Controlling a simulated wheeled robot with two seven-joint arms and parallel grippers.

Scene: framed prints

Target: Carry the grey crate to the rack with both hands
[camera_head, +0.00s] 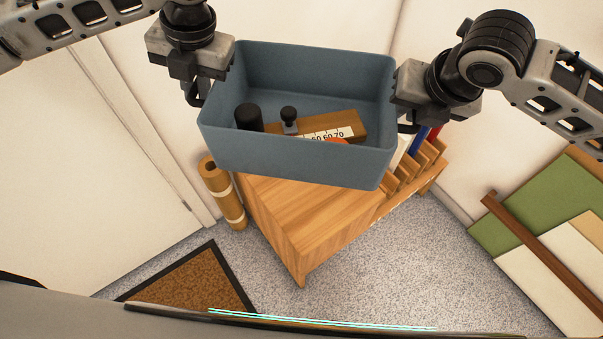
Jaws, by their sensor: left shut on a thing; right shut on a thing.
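The blue-grey crate (290,164) is held up between my two grippers, high in the view and roughly level. My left gripper (205,92) is shut on its left side. My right gripper (405,118) is shut on its right side. Inside are a black cylinder (248,118), a dark knobbed piece (289,117), a brown wooden piece (345,122), a white numbered strip and a bit of orange, partly hidden by the front wall. Below and behind the crate is a wooden bench (300,222) with slotted rack dividers (407,172) at its right; the crate hides part of it.
A rolled brown tube (222,192) stands left of the bench. A brown mat (195,285) with a dark border lies on the speckled floor (370,265). Green and cream panels (545,205) with a brown rail are at the right. White walls stand behind.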

